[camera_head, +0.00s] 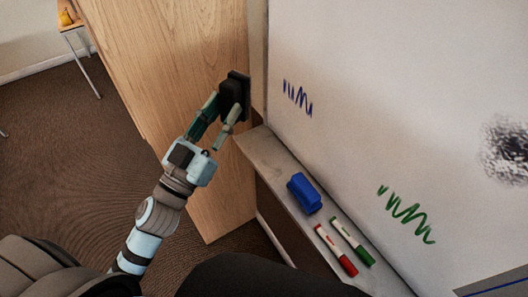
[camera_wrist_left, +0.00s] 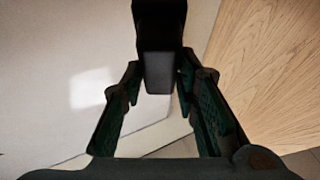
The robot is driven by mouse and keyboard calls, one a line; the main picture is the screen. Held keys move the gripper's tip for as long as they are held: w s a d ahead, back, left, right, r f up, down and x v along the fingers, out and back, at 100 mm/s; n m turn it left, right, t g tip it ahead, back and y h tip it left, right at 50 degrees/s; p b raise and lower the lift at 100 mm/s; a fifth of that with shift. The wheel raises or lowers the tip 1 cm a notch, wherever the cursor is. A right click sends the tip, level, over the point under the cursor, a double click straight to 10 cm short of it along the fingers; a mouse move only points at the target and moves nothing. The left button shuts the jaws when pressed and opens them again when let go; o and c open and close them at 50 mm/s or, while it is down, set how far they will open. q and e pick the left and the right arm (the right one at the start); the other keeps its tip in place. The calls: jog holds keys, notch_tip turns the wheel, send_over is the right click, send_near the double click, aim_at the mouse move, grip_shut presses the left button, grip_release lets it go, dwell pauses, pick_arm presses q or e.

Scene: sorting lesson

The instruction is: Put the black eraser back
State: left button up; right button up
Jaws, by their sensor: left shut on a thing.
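The black eraser (camera_head: 235,92) is held in my left gripper (camera_head: 222,114), raised above the far end of the whiteboard tray (camera_head: 262,150) and in front of the wooden panel. In the left wrist view the eraser (camera_wrist_left: 160,60) sits between the fingertips of the left gripper (camera_wrist_left: 158,85), which are shut on it. The tray runs along the bottom of the whiteboard (camera_head: 400,80). The eraser appears apart from the tray. My right gripper is not in view.
A blue eraser (camera_head: 304,193), a red marker (camera_head: 336,250) and a green marker (camera_head: 352,242) lie on the tray. The tray's far end is bare. A tall wooden panel (camera_head: 180,80) stands just left of the tray. Blue and green scribbles mark the whiteboard.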

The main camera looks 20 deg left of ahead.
pick_arm(q)
jog(key=w+a+f+g+y, duration=0.1)
jog(key=g, duration=0.1)
jog(key=w+a+f+g+y+p, duration=0.1)
jog(key=w+a+f+g, duration=0.1)
jog(key=shift+f, duration=0.25)
jog(key=shift+c, duration=0.4)
jog(key=s+a+f+m+g+p, duration=0.25)
jog(key=s+f+m+g, duration=0.25)
jog(key=s+f+g, duration=0.6)
jog(key=w+d+r+g+p, duration=0.1)
jog(key=w+d, duration=0.5)
jog(key=w, duration=0.3)
jog(key=w+d+r+g, duration=0.1)
jog(key=w+d+r, duration=0.1)
jog(key=w+d, duration=0.6)
jog(key=f, duration=0.2)
jog(key=a+f, duration=0.1)
jog(key=f, duration=0.4)
jog(key=shift+w+a+f, duration=0.15)
jog(key=shift+w+a, duration=0.15)
jog(key=shift+w, duration=0.05)
jog(key=shift+w+d+f+p, duration=0.1)
jog(key=shift+w+f+p, duration=0.1)
jog(key=shift+p, duration=0.15)
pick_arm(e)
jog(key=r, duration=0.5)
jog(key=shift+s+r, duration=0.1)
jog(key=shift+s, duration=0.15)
